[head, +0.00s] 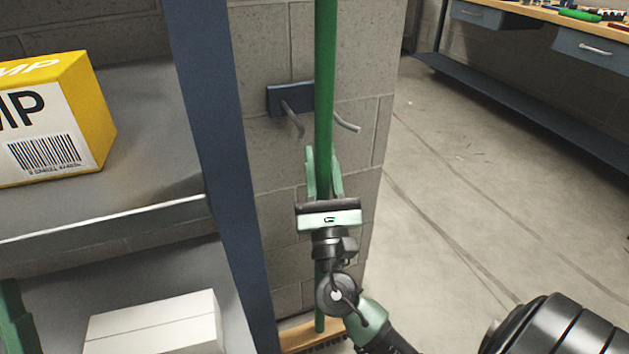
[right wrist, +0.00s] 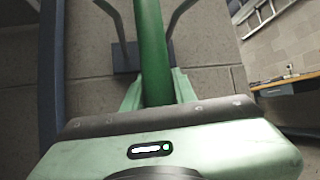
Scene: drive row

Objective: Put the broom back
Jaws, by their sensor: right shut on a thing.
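The broom has a long green handle (head: 325,60) standing nearly upright in front of the block wall. Its wooden head (head: 298,335) with dark bristles is low down, at the bottom edge of the head view. My right gripper (head: 323,180) is shut around the handle, below the wall hook. The hook has a blue plate (head: 283,100) and two grey prongs. The handle (right wrist: 152,50) passes between the prongs in both views, with the plate (right wrist: 126,58) behind it. How deep it sits between them I cannot tell.
A shelf unit with a blue post (head: 215,130) stands close on the left, holding a yellow box (head: 95,100) and a white box (head: 155,325). A workbench (head: 540,12) with drawers is at the back right. The concrete floor (head: 480,180) between is open.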

